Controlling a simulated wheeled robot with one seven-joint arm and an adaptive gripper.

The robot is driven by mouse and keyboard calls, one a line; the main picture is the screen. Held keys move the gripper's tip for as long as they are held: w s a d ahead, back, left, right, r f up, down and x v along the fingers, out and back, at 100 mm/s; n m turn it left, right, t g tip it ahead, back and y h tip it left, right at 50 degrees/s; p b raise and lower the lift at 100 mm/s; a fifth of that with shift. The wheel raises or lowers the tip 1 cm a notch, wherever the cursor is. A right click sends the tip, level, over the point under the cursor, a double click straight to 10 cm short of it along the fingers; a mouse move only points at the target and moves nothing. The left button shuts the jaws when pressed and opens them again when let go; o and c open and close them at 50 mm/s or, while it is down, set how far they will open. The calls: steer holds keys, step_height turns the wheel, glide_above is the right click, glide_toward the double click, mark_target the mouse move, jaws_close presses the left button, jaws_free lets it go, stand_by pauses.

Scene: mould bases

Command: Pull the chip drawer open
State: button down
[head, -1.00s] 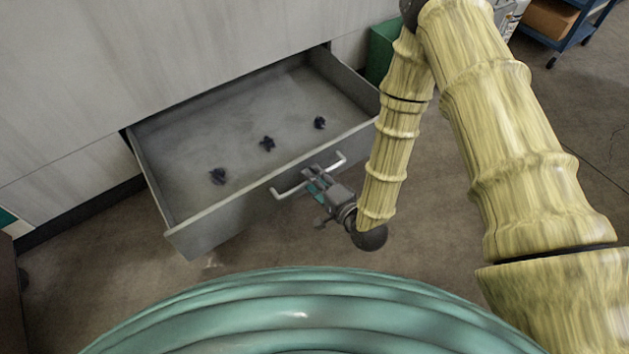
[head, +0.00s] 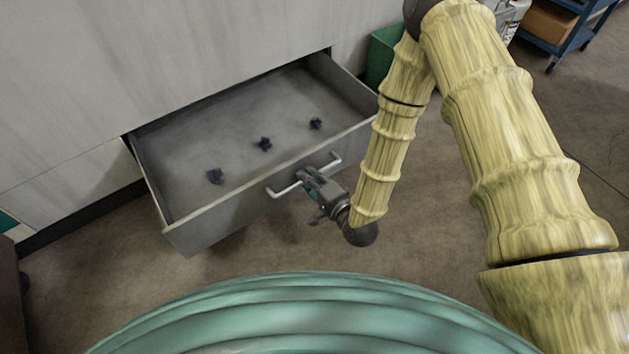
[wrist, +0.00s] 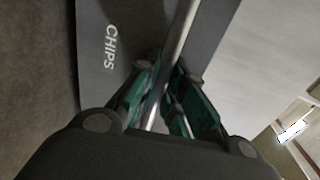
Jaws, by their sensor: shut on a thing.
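The chip drawer (head: 215,222) is a grey metal drawer standing well out of a pale cabinet in the head view. Several small dark chips (head: 265,144) lie spread on its floor. A silver bar handle (head: 284,190) is on its front. My gripper (head: 312,178) is at the middle of this handle, shut on it, with my arm coming from the right. In the wrist view the bar (wrist: 180,38) runs between the green-padded fingers of my gripper (wrist: 170,100). The drawer front (wrist: 95,60) there bears the word CHIPS.
The pale cabinet face (head: 130,60) rises behind the drawer. A green bin (head: 383,55) stands on the floor beyond the drawer's right side. A blue cart (head: 570,40) with a brown box is at the top right. Bare floor lies in front of the drawer.

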steer(key=shift+x, duration=0.95)
steer(key=shift+r, duration=0.15)
steer(key=c, duration=1.5)
jaws_free()
steer(key=v, duration=1.2)
